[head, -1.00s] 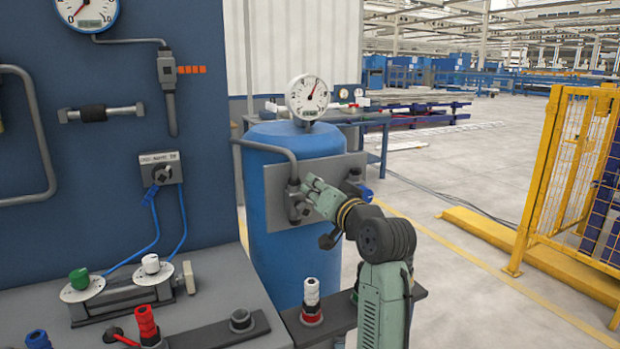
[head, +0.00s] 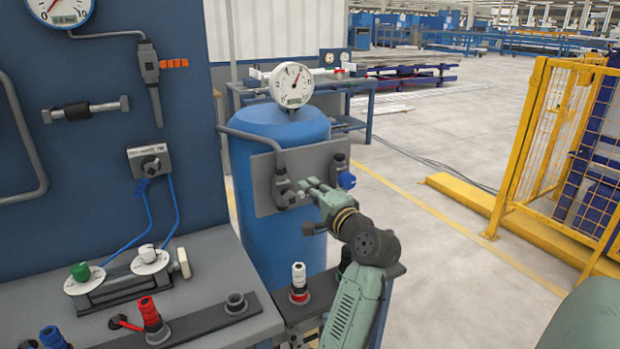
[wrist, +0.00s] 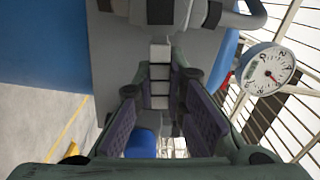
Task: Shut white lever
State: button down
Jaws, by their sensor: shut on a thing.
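The white lever (wrist: 160,75) is a pale, ribbed bar that shows in the wrist view between my fingers. My gripper (wrist: 160,98) is around it and shut on it, with a dark finger pad on each side. In the head view my gripper (head: 308,191) reaches left to the dark valve (head: 284,189) on the grey plate of the blue tank. There the lever is mostly hidden by my fingers. I cannot tell its exact angle from the head view.
A round gauge (head: 291,84) stands on top of the blue tank (head: 270,122). A blue knob (head: 346,181) is just right of my gripper. A bench (head: 222,270) with red, white and green fittings is at the left. A yellow fence (head: 520,150) is at the right.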

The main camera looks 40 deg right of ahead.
jog(key=shift+f+m+p, duration=0.5)
jog(key=shift+m+p, duration=0.05)
jog(key=shift+m, duration=0.35)
jog(key=shift+d+f, duration=0.1)
jog(key=c, duration=1.6)
grip_release()
jog(key=v, duration=1.2)
